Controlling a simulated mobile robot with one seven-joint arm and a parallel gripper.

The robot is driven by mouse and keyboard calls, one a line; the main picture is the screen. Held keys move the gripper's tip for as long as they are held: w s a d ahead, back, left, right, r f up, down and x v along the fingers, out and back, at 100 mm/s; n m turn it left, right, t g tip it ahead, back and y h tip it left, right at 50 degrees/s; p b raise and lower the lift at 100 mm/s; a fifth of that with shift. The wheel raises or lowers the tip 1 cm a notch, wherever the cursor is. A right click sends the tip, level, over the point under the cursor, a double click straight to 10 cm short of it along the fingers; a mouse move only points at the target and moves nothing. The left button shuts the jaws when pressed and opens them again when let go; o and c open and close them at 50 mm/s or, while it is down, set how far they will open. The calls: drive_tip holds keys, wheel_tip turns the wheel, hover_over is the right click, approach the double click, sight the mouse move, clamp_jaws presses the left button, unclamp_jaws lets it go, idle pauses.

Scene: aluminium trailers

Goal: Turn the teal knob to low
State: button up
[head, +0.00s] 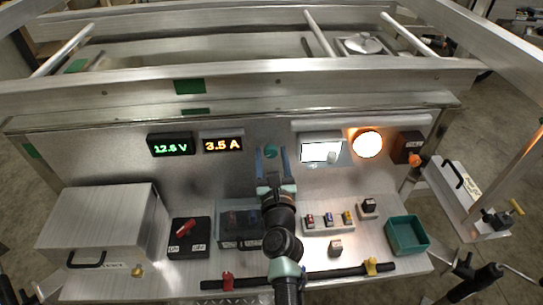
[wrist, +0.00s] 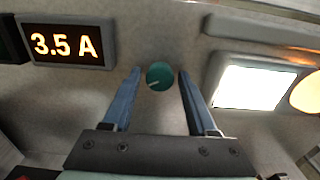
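The teal knob (wrist: 159,76) is a small round knob on the grey upright panel, with a pale pointer line toward its lower left in the wrist view. In the head view the knob (head: 271,151) shows just above my gripper. My gripper (wrist: 157,80) is open, its two blue fingers on either side of the knob with gaps to both. It also shows in the head view (head: 271,160). I cannot tell whether the fingertips reach the knob's depth. No readable low mark shows around the knob.
An amber 3.5 A display (head: 222,145) and a green 12.5 V display (head: 171,145) sit left of the knob. A lit white panel (head: 318,150) and a glowing orange lamp (head: 368,144) are to the right. Switches (head: 329,220) and a green bin (head: 407,235) stand on the bench below.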

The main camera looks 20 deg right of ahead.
clamp_jaws()
